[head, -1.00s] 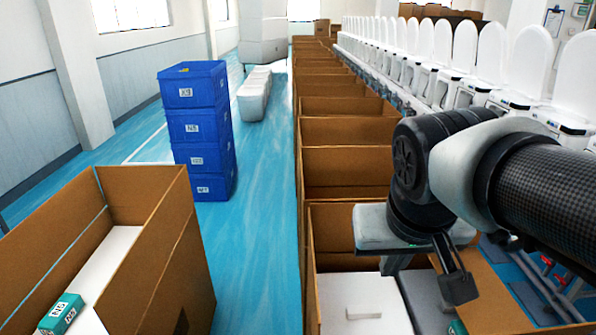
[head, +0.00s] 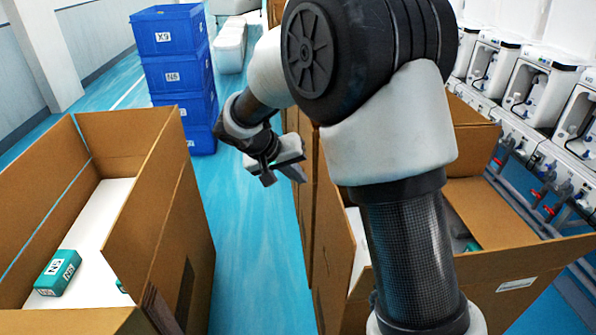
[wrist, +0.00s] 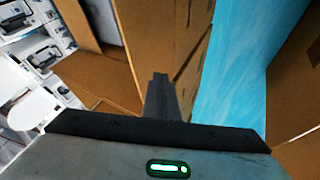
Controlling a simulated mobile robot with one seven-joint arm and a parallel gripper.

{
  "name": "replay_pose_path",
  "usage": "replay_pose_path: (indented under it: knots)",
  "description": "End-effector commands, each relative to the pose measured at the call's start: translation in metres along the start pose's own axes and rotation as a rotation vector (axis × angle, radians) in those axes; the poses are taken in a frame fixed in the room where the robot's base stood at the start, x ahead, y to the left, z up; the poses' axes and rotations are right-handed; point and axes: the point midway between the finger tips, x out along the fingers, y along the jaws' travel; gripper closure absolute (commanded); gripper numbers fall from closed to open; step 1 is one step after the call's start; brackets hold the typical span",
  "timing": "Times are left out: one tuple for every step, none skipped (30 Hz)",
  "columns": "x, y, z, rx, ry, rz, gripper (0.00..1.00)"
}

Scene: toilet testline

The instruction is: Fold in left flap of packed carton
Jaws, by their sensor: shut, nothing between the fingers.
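The packed carton (head: 540,262) stands open in front of me on the right of the head view, and my arm hides much of it. Its left flap (head: 336,235) stands up along the left side. A right-side flap (head: 482,215) leans inward over the contents. My gripper (head: 283,178) is shut and empty, over the aisle just left of the cartons' left sides. It is apart from the left flap. In the wrist view its closed fingers (wrist: 160,92) show against brown cardboard sides (wrist: 165,35).
Another open carton (head: 190,215) at the left holds a white item and a green box (head: 58,272). Blue crates (head: 180,75) are stacked beyond the aisle. Blue floor (head: 250,230) lies clear between the cartons. Toilets (head: 555,85) line the right.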

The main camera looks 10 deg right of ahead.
Motion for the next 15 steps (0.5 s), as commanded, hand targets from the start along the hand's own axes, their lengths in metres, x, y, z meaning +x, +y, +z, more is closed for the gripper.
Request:
replay_pose_path:
  knots:
    - [0.014, 0.0, 0.002, -0.001, -0.004, 0.002, 1.0]
    - [0.02, 0.0, 0.002, 0.0, -0.005, 0.002, 1.0]
    - [0.03, 0.001, 0.002, 0.0, -0.006, 0.002, 1.0]
    - [0.036, 0.0, 0.002, -0.001, -0.005, 0.002, 1.0]
    - [0.042, 0.0, 0.002, -0.001, -0.005, 0.002, 1.0]
    - [0.051, 0.001, 0.002, -0.001, -0.006, 0.002, 1.0]
    - [0.057, 0.001, 0.002, 0.0, -0.004, 0.002, 1.0]
    - [0.063, 0.0, 0.002, 0.0, -0.005, 0.001, 1.0]
    - [0.07, 0.0, 0.002, -0.001, -0.005, 0.001, 1.0]
    - [0.07, 0.009, 0.0, 0.003, -0.002, 0.001, 1.0]
    - [0.071, 0.014, 0.0, 0.003, -0.002, 0.001, 1.0]
    - [0.074, 0.018, 0.0, 0.003, -0.002, 0.001, 1.0]
    - [0.076, 0.022, 0.0, 0.003, -0.003, 0.001, 1.0]
    - [0.077, 0.025, 0.0, 0.003, -0.002, 0.0, 1.0]
    - [0.079, 0.028, 0.0, 0.001, -0.002, -0.001, 1.0]
